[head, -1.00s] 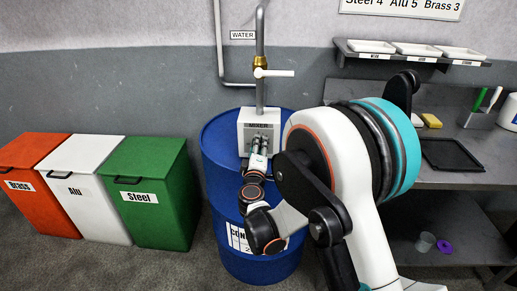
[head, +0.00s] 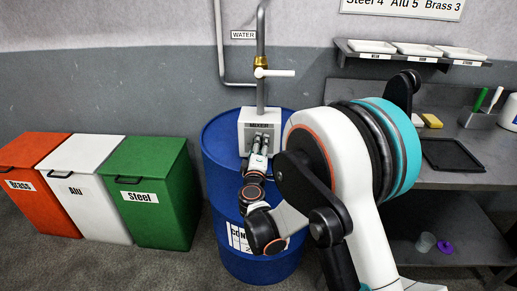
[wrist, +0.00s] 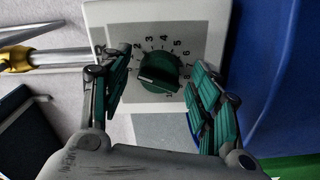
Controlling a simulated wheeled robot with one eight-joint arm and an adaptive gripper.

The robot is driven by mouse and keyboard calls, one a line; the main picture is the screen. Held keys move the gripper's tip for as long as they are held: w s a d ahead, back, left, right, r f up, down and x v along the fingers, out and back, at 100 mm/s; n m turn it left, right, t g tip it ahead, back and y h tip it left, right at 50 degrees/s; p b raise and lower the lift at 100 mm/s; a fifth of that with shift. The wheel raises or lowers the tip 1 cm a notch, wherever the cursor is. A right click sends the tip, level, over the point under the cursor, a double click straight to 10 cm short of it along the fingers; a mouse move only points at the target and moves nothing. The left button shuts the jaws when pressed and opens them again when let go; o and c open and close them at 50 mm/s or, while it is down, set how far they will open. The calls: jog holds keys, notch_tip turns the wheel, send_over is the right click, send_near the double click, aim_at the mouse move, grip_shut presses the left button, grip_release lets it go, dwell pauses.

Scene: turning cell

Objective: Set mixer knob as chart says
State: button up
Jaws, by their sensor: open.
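The mixer box (head: 246,118) is white and stands on the blue drum, below the water pipe. In the wrist view its dial plate (wrist: 203,35) carries a ring of digits around a dark green knob (wrist: 158,72). A pale line crosses the knob; I cannot tell for sure which digit it marks. My gripper (wrist: 162,66) is open, with one finger on each side of the knob and visible gaps to it. In the head view my gripper (head: 259,143) is at the box front and hides the knob. The wall chart (head: 402,9) reads Steel 4, Alu 5, Brass 3.
The blue drum (head: 218,150) is under the box. A white-handled tap (head: 274,73) is above. Brass (head: 35,147), Alu (head: 88,153) and Steel (head: 150,160) bins stand left. A workbench (head: 455,177) with a black tray (head: 450,154) is right, below a shelf (head: 415,58).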

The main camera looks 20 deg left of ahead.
jog(key=v, duration=1.2)
